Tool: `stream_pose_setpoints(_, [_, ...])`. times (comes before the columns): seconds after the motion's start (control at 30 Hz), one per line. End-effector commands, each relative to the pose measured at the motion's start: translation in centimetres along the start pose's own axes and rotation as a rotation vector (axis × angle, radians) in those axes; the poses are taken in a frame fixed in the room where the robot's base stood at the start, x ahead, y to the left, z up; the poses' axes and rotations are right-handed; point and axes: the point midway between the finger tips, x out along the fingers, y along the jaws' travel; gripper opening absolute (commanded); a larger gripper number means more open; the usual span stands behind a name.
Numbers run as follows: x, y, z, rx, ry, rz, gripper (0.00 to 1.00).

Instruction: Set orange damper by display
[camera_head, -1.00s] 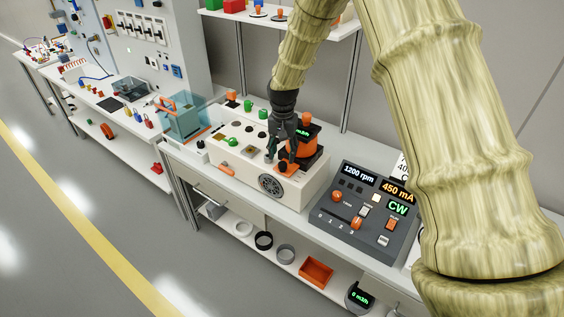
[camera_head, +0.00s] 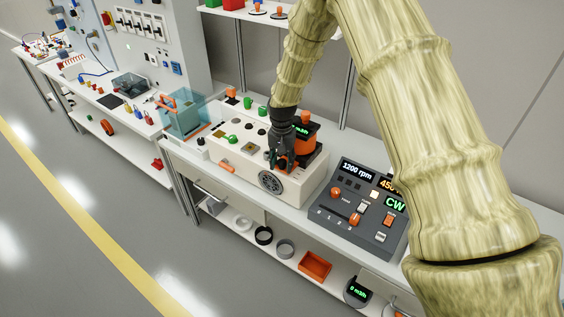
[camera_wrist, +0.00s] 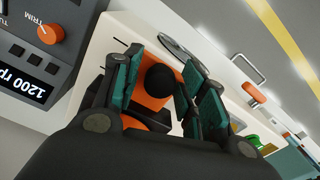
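The orange damper (camera_wrist: 150,101) has a black round knob and sits on the front part of a cream unit, above a round fan grille. In the head view, the damper (camera_head: 284,164) is largely hidden by my gripper (camera_head: 283,160). The wrist view shows my gripper (camera_wrist: 163,65) with its teal-padded fingers on either side of the knob. The fingers look spread, and contact is not clear. The display (camera_head: 302,131), with green m3/h text, is on the orange and black part just behind; its number is hidden by my gripper.
A dark control panel (camera_head: 358,208) with orange knobs and lit readouts stands right of the unit. A clear blue box (camera_head: 183,116) is farther left. The shelf below holds rings and an orange tray (camera_head: 314,265).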

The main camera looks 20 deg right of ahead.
Motion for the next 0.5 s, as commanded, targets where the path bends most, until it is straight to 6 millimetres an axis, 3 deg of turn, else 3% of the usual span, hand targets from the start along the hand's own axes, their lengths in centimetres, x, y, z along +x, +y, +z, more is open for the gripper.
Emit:
stream_pose_setpoints(0.03, [-0.01,0.01,0.00,0.000,0.000,0.000,0.27])
stream_pose_setpoints(0.2, [-0.01,0.02,0.00,0.000,0.000,0.000,0.00])
stream_pose_setpoints(0.5, [0.15,-0.14,0.55,0.000,0.000,0.002,0.00])
